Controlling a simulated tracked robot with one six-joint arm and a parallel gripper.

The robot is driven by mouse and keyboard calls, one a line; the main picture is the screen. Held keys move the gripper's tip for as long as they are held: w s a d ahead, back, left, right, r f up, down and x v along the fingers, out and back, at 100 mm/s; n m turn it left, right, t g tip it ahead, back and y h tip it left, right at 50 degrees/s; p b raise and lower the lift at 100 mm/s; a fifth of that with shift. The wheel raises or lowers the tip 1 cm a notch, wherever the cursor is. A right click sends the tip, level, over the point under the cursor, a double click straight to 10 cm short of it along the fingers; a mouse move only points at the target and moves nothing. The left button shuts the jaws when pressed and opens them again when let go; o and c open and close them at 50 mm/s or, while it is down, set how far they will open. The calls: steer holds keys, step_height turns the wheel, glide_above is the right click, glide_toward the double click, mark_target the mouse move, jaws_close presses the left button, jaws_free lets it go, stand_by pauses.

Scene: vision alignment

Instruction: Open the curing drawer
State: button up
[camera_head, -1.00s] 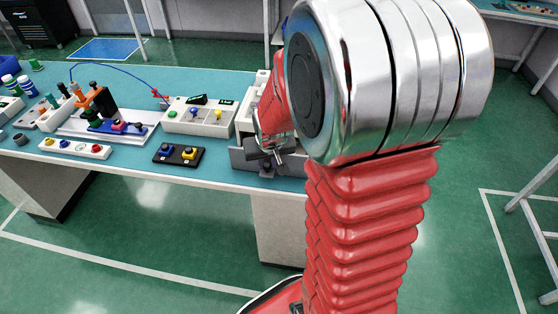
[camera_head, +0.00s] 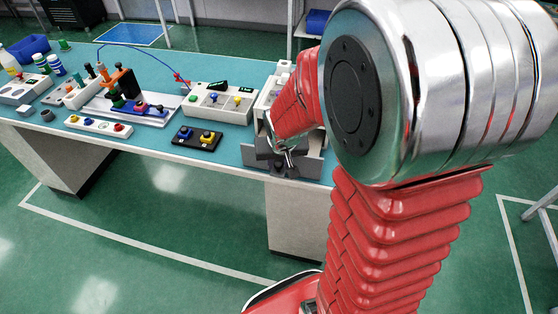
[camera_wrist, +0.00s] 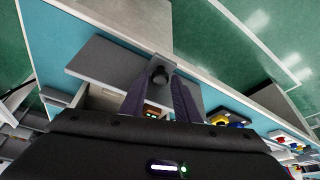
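The curing drawer's grey front panel (camera_head: 312,162) stands out from its pale cabinet (camera_head: 262,104) at the right end of the bench, near the front edge. In the wrist view the grey panel (camera_wrist: 98,62) lies apart from the cabinet, with a gap behind it, so the drawer is partly open. A small reddish-brown item (camera_wrist: 153,111) shows in that gap. My gripper (camera_wrist: 160,78) has its two fingers converging on the dark round drawer knob (camera_wrist: 159,75). In the head view my gripper (camera_head: 287,157) is at the panel, partly hidden by my arm.
A black two-button box (camera_head: 196,137) and a white button strip (camera_head: 98,125) lie left of the drawer. A white control box (camera_head: 218,103) and a fixture rail (camera_head: 130,108) stand behind them. Clear green floor (camera_head: 150,215) lies in front of the bench.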

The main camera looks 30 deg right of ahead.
steer(key=shift+r, duration=0.1)
steer(key=v, duration=1.3)
steer(key=shift+r, duration=0.25)
steer(key=shift+s+a, duration=0.1)
steer(key=s+a+r+n+t+y, duration=0.1)
steer(key=s+a+r+n, duration=0.2)
steer(key=s+a, duration=0.6)
step_height(320, 180, up, 3)
steer(key=s, duration=0.3)
steer(key=shift+n, duration=0.4)
steer(key=shift+f, duration=0.15)
